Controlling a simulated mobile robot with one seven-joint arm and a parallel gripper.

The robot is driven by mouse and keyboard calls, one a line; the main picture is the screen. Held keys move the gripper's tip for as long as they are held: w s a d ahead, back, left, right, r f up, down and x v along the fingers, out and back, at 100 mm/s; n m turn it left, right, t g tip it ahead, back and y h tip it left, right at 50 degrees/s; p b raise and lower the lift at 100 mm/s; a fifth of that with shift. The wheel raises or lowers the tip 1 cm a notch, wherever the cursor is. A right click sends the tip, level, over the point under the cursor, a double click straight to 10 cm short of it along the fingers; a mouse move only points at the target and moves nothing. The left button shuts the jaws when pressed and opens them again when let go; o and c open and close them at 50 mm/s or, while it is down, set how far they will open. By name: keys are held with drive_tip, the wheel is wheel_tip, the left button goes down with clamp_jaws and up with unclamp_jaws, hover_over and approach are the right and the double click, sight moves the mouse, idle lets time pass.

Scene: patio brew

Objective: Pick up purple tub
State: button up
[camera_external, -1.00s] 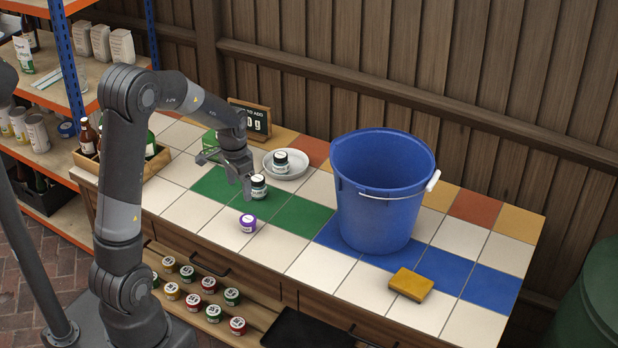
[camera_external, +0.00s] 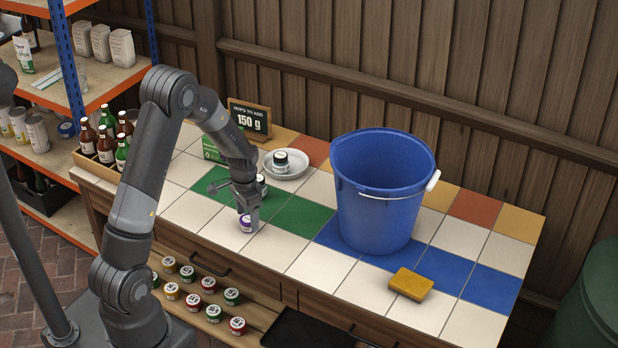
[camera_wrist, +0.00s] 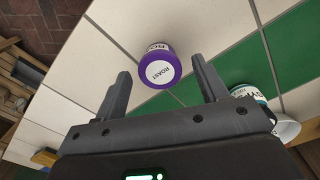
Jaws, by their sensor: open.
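The purple tub (camera_external: 246,225) stands on a white tile near the front edge of the tiled counter. In the wrist view the purple tub (camera_wrist: 161,68) shows its round white label reading ROAST. My gripper (camera_external: 246,208) is just above and behind it, partly covering its top. In the wrist view my gripper (camera_wrist: 165,82) is open, with one finger to each side of the tub and nothing held. I cannot tell whether the fingers touch it.
A white-labelled tub (camera_external: 262,184) stands on the green tiles close behind my gripper. Another tub (camera_external: 281,160) sits in a white bowl (camera_external: 299,170). A large blue bucket (camera_external: 376,200) and a yellow sponge (camera_external: 411,283) are to the right. The tiles between tub and bucket are clear.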

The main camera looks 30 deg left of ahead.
drive_tip(key=shift+f, duration=1.25)
drive_tip(key=shift+c, duration=0.4)
drive_tip(key=c, duration=0.9)
